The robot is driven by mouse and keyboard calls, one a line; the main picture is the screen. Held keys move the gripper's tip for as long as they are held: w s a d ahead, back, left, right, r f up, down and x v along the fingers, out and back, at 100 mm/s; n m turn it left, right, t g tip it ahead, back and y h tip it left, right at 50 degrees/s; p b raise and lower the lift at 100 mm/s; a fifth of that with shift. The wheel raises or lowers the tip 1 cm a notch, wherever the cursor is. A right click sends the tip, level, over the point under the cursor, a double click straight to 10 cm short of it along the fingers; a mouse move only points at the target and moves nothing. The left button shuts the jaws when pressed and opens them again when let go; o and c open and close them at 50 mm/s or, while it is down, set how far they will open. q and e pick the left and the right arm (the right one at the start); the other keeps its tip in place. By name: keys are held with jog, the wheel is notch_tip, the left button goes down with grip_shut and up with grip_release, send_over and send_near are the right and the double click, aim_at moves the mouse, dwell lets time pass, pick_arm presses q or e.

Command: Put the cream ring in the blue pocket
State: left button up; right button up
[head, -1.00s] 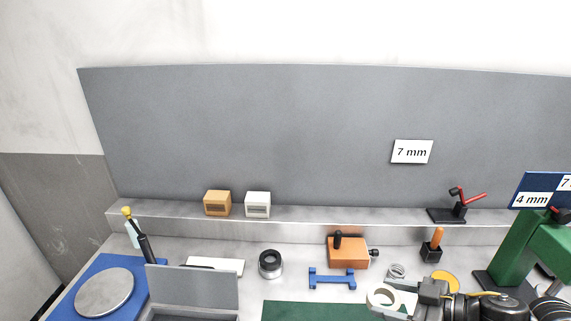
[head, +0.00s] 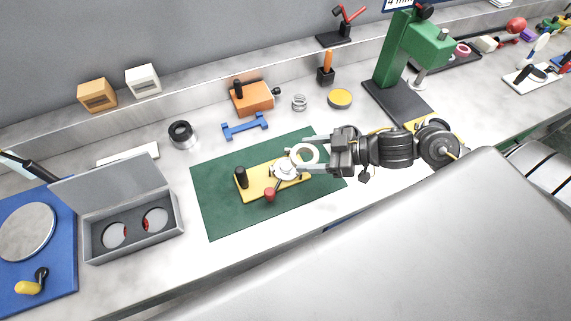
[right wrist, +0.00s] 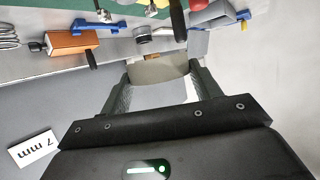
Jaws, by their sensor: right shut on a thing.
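The cream ring (head: 315,154) is held between the two fingers of my right gripper (head: 304,154) in the head view. It is over the right end of a yellow fixture (head: 258,191), though its height above it is hard to tell. In the right wrist view the ring (right wrist: 158,69) spans the gap between the fingers, seen from its side. A small blue patch (head: 340,224) shows at the bench's front edge, mostly hidden; I cannot tell if it is the blue pocket. My left gripper is not in view.
The yellow fixture, with a black post and red knob, lies on a green mat (head: 215,208). A grey open box (head: 130,243) stands left. Behind are an orange block (head: 254,99), a blue piece (head: 244,127) and a green stand (head: 405,50). Bare bench lies in front of the mat.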

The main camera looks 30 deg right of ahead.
jog(key=s+d+r, duration=0.1)
jog(key=s+r, duration=0.1)
jog(key=s, duration=0.6)
jog(key=shift+d+r+n+g+y, duration=0.2)
jog(key=shift+n+g+y, duration=0.1)
jog(key=shift+n, duration=0.1)
jog(key=shift+s+a, duration=0.1)
jog(key=shift+s, duration=0.05)
